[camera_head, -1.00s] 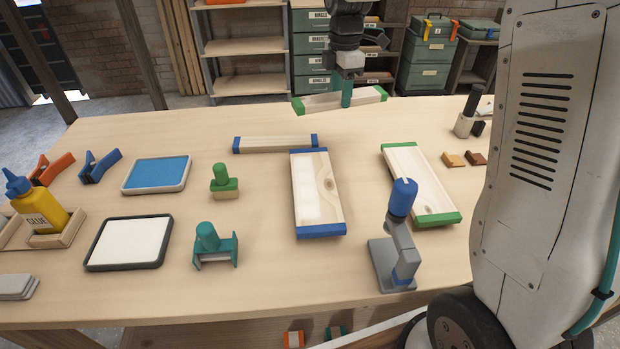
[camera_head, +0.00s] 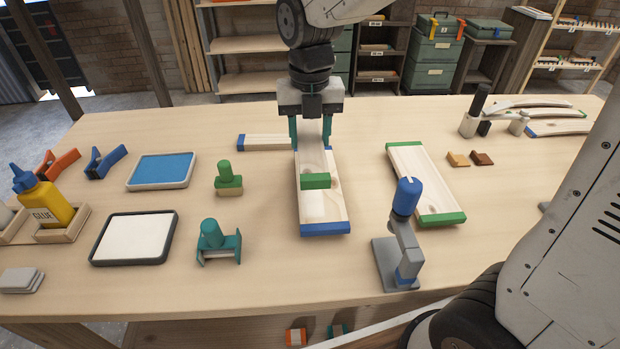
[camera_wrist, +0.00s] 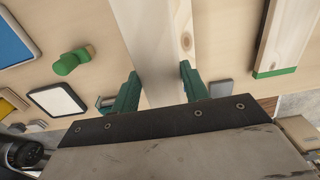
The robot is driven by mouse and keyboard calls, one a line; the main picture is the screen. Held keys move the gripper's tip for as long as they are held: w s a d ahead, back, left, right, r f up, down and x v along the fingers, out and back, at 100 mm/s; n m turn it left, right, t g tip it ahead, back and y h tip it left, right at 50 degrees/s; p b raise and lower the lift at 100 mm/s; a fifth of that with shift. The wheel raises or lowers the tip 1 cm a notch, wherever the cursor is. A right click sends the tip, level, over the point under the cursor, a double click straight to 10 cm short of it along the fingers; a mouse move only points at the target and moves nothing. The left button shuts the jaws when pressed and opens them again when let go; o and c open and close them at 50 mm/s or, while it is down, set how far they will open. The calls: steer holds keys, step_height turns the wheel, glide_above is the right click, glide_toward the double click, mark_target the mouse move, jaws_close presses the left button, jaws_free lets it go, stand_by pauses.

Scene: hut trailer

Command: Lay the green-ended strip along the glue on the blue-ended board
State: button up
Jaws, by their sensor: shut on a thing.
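The blue-ended board (camera_head: 325,208) lies on the bench, pointing away from me. Its near blue end shows; its far end is hidden behind my gripper. My gripper (camera_head: 312,135) is shut on the green-ended strip, over the far part of the board. The strip's near green end (camera_head: 316,181) faces me above the middle of the board, and the strip runs lengthwise along it. In the wrist view the strip (camera_wrist: 145,45) is between the two teal fingers, with the board's grain (camera_wrist: 183,25) beside it. I cannot tell whether strip and board touch. No glue is visible on the board.
A blue-ended strip (camera_head: 262,142) lies left of the board's far end. A green-ended board (camera_head: 424,180) lies to the right. A blue-topped grey tool (camera_head: 399,240) stands at the near right. A green-handled block (camera_head: 228,180) and a teal tool (camera_head: 213,240) stand to the left.

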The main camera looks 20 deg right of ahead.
step_height(320, 180, down, 9)
steer(key=shift+f, duration=0.2)
steer(key=shift+f, duration=0.1)
steer(key=o, duration=1)
steer(key=shift+o, duration=0.2)
